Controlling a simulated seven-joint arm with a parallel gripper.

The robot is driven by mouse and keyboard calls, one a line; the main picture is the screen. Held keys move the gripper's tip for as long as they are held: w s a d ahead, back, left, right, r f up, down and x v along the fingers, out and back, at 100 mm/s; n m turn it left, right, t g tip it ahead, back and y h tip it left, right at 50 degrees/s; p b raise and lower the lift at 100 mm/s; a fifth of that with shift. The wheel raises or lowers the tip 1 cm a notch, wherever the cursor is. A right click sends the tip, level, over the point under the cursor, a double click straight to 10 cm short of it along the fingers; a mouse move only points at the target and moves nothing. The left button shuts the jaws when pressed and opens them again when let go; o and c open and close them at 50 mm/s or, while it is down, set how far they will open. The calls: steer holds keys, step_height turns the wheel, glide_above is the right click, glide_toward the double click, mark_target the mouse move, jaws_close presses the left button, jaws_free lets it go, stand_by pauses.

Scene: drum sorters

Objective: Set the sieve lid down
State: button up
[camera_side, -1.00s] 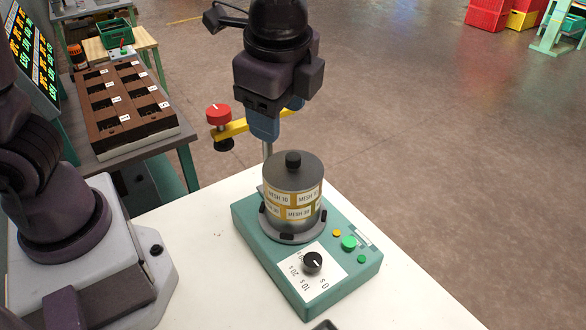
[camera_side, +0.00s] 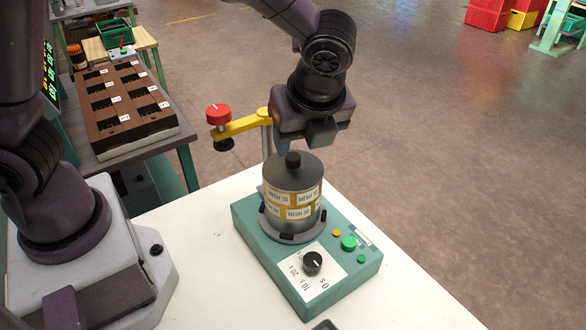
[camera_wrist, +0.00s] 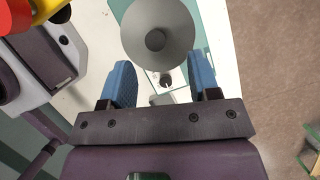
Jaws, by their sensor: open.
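The grey sieve lid (camera_side: 281,174) with its black knob (camera_side: 292,160) sits level on top of the sieve stack (camera_side: 293,205), which bears "MESH" labels and stands upright on the teal shaker base (camera_side: 358,270). My gripper (camera_side: 283,148) is behind the stack in the side view, its fingers mostly hidden by the lid and my wrist. In the wrist view, the blue fingers of my gripper (camera_wrist: 162,88) are apart with nothing between them. The lid (camera_wrist: 140,35) and its round knob (camera_wrist: 156,40) show just beyond the fingertips.
A yellow clamp arm (camera_side: 243,125) with a red knob (camera_side: 218,113) points left from a post behind the stack, close to my gripper. The base has a black dial (camera_side: 312,262) and a green button (camera_side: 349,243). The white table (camera_side: 190,240) is clear at left.

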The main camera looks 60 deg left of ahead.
mark_target(293, 157)
steer(key=x, duration=0.5)
steer(key=shift+s+a+f, duration=0.1)
steer(key=shift+s+a, duration=0.05)
steer(key=shift+s, duration=0.1)
jaws_close()
